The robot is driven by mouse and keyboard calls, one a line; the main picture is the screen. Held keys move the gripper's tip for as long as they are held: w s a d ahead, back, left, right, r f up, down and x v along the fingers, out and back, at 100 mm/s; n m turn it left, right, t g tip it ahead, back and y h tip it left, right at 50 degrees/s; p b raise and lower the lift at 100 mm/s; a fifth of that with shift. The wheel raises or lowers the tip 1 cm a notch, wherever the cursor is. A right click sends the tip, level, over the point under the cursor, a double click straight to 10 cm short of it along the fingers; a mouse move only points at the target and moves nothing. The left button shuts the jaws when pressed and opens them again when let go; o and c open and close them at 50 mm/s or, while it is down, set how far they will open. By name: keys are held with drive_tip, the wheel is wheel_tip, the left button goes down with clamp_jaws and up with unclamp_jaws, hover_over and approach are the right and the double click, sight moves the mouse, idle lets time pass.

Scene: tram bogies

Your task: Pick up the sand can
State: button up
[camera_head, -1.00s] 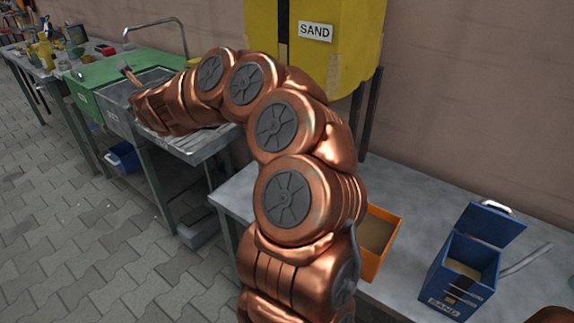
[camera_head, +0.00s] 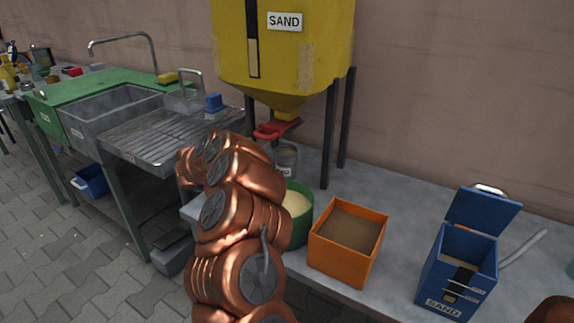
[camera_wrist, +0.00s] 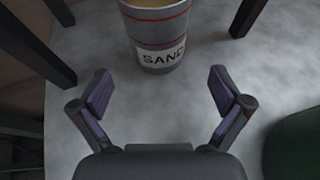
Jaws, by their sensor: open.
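The sand can (camera_wrist: 158,38) is a grey metal can with red bands and a white SAND label. It stands upright on the grey table in the wrist view, ahead of my gripper (camera_wrist: 160,95). My gripper is open and empty, with one finger to each side and the can just beyond the fingertips, apart from them. In the head view the can (camera_head: 286,158) shows small under the yellow sand hopper (camera_head: 290,60), partly hidden by my arm. Its top holds tan sand. My gripper is hidden behind my arm in the head view.
Dark hopper legs (camera_wrist: 45,50) stand left and right of the can. A green tub (camera_head: 302,215), an orange box (camera_head: 347,240) and a blue SAND box (camera_head: 462,260) stand on the table. A red lever (camera_head: 277,129) is above the can. A sink (camera_head: 115,105) is at left.

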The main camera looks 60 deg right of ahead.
sight(287, 166)
drive_tip(key=shift+x, duration=4.5)
drive_tip(key=shift+w+d+r, duration=0.1)
drive_tip(key=shift+w+r, duration=0.05)
drive_tip(key=shift+r, duration=0.05)
drive_tip(key=shift+c, duration=0.4)
drive_tip(key=c, duration=1.1)
drive_tip(key=shift+r+b, duration=0.25)
drive_tip(key=shift+b, duration=0.1)
